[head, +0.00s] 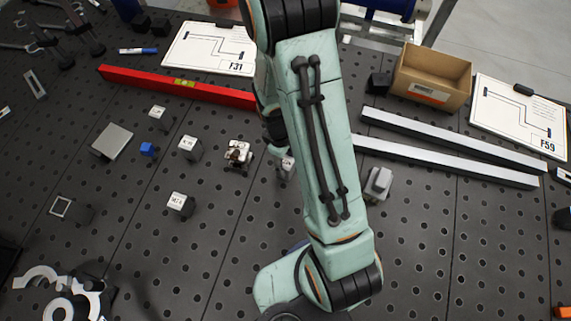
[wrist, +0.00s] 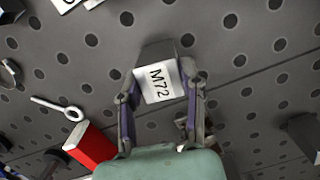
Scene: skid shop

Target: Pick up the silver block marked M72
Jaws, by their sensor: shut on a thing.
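The silver block marked M72 (wrist: 160,84) is in the wrist view, its white label facing the camera. My gripper (wrist: 163,76) has one finger on each side of the block and is shut on it. The block is over the perforated dark bench top; I cannot tell whether it touches it. In the head view my arm hides most of my gripper, and a small part of a labelled block (head: 288,166) shows beside the arm.
Other labelled silver blocks (head: 190,147) (head: 180,202) (head: 158,115) stand to the left, near a blue cube (head: 149,149). A small metal fitting (head: 238,153) is close to the arm. A red level (head: 180,84) lies behind. A grey block (head: 378,183) and silver bars (head: 455,140) are right.

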